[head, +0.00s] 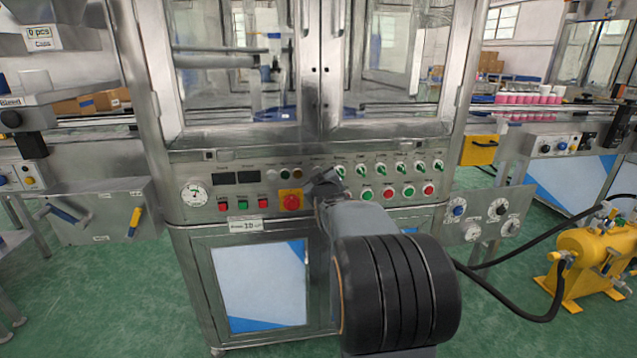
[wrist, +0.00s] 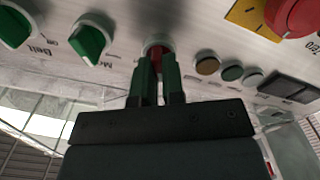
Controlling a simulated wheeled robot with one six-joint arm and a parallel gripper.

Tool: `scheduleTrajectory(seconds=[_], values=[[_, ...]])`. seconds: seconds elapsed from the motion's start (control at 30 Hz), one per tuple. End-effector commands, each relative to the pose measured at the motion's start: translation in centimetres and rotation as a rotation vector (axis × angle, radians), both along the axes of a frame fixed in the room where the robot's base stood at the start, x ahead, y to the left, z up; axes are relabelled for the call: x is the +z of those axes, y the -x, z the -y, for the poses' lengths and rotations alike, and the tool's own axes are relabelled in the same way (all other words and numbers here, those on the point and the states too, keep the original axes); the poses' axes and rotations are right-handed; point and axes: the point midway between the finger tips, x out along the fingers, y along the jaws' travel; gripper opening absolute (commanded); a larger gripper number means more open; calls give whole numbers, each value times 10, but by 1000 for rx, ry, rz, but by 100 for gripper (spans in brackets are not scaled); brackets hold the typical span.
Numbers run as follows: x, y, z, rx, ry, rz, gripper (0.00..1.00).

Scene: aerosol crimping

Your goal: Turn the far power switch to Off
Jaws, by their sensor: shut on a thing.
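The power switch (wrist: 156,50) is a small red handle on a pale round base, set in the machine's metal control panel (head: 240,211). In the wrist view my gripper (wrist: 158,75) has its two dark green fingers closed on either side of the red handle. Its label is not readable, and the fingers cover part of the handle, so I cannot tell its exact setting. In the head view my gripper (head: 325,184) is against the middle of the panel and hides the switch.
Green-handled knobs (wrist: 90,40) sit beside the switch. Round indicator lights (wrist: 232,73) and a red emergency stop (head: 291,202) on a yellow plate are close by. Several push buttons (head: 408,192) line the right panel. A yellow tank (head: 585,255) with black hoses stands at the right.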

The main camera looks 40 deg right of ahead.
Motion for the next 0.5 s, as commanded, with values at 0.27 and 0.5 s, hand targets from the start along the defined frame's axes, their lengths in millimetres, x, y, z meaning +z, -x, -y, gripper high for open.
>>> scheduleTrajectory(seconds=[0.27, 0.5], values=[[1, -1, -1, 1, 31, -12, 0], [1, -1, -1, 2, 32, -13, 0]])
